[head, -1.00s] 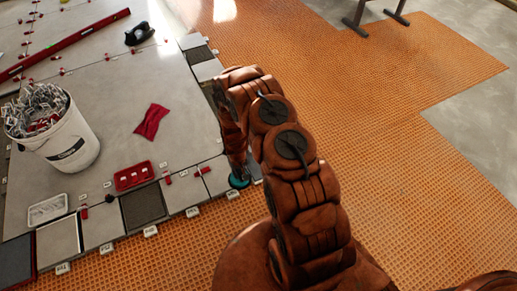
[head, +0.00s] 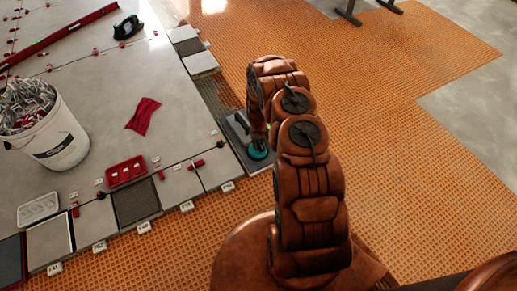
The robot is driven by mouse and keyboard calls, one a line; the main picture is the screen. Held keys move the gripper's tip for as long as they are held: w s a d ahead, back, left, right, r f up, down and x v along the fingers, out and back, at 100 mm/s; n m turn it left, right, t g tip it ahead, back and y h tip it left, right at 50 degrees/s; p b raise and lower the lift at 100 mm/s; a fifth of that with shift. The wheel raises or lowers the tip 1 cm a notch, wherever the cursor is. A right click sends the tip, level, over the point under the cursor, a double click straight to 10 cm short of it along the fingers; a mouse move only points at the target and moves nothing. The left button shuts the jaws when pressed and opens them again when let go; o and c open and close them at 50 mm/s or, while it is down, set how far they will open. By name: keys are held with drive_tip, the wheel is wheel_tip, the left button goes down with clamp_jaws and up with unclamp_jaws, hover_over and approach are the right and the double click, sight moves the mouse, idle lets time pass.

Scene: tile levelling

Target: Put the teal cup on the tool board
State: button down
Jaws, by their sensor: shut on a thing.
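The teal cup (head: 258,153) is a small round teal piece at the lower end of my gripper (head: 258,139). My gripper points down and is shut on the cup; its fingers are small and partly hidden by my arm. The tool board seems to be the dark grey panel (head: 233,136) at the right edge of the tiled floor, with a dark-handled tool (head: 240,121) lying on it. In the picture the cup overlaps the near right part of this board. I cannot tell whether it touches it. My arm hides part of the board's right side.
A white bucket (head: 62,145) full of clips stands at the left. A red tray (head: 126,172), a red cloth (head: 143,115) and a clear tray (head: 38,209) lie on the tiles. Labelled tiles line the near edge. The orange matting (head: 420,190) at right is open.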

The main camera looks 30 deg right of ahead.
drive_tip(key=shift+f+b, duration=0.65)
drive_tip(key=shift+f, duration=1.05)
drive_tip(key=shift+f, duration=0.15)
drive_tip(key=c, duration=1)
unclamp_jaws()
